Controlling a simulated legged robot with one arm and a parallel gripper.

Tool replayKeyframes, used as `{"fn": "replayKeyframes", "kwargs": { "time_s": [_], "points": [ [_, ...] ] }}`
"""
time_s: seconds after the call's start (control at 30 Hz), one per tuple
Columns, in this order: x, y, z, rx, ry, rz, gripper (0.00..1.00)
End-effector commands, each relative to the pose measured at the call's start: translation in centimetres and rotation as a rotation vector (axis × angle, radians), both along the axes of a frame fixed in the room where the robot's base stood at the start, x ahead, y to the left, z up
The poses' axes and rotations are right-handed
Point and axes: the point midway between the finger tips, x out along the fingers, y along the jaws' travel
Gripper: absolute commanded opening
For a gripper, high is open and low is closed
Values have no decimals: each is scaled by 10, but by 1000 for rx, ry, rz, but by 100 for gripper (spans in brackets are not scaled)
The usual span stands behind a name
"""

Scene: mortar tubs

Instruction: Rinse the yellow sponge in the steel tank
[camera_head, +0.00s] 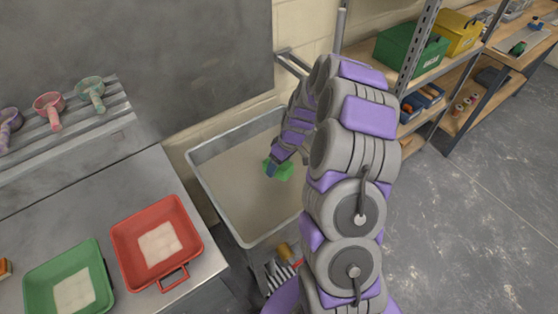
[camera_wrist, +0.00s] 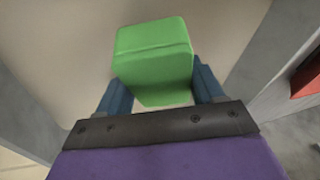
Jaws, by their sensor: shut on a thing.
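My gripper (camera_head: 273,170) is shut on a green sponge (camera_head: 281,174) and holds it inside the steel tank (camera_head: 196,172). In the wrist view the green sponge (camera_wrist: 152,52) is a block with a seam, gripped between the blue fingers of my gripper (camera_wrist: 160,86). The tank has a pale rim and a beige-grey inside; I cannot tell whether the sponge touches the water or how deep it is. The sponge looks green, not yellow. A small orange-yellow block (camera_head: 5,268) is cut off at the left edge; I cannot tell what it is.
A red tub (camera_head: 194,218) and a green tub (camera_head: 104,272) stand on the steel bench (camera_head: 130,192) left of the tank. Several scoops (camera_head: 48,109) lie on a ledge behind. A shelf with a green crate (camera_head: 408,50) and a yellow crate (camera_head: 460,33) stands right.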

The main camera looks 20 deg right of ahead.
Motion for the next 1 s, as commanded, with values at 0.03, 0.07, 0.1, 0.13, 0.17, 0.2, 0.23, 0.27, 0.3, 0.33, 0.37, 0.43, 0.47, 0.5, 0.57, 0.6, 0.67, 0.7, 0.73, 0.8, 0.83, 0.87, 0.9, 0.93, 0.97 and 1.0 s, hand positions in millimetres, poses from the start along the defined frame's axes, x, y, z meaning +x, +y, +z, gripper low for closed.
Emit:
{"fn": "replayKeyframes", "kwargs": {
  "time_s": [0.03,0.07,0.1,0.13,0.17,0.2,0.23,0.27,0.3,0.33,0.37,0.43,0.47,0.5,0.57,0.6,0.67,0.7,0.73,0.8,0.83,0.87,0.9,0.93,0.97,1.0],
  "points": [
    [-1,3,-6,-1,2,3,43],
    [-1,4,-9,-2,3,4,43],
    [-1,5,-12,-3,3,4,43],
    [-1,5,-15,-3,3,4,43],
    [-1,4,-17,-3,3,4,43],
    [-1,3,-21,-2,3,4,43],
    [-1,2,-24,-1,2,4,43],
    [-1,1,-26,1,2,4,43],
    [0,-1,-30,3,1,2,43],
    [0,-2,-33,3,1,3,43],
    [0,-2,-36,4,0,2,43],
    [0,-4,-42,6,1,2,43],
    [0,-5,-45,8,0,2,43],
    [0,-5,-49,7,1,1,43],
    [0,-5,-55,6,1,1,43],
    [0,-4,-58,5,0,1,43],
    [0,-2,-63,3,1,2,43],
    [0,-1,-67,3,1,2,43],
    [0,-1,-70,2,0,2,43],
    [0,2,-76,-1,1,2,43],
    [-1,3,-78,-1,1,3,43],
    [-1,3,-81,-2,2,4,43],
    [-1,3,-84,-2,2,4,43],
    [0,3,-87,-2,2,4,43],
    [0,3,-89,-1,1,3,43],
    [0,2,-92,0,1,4,43]
  ]
}}
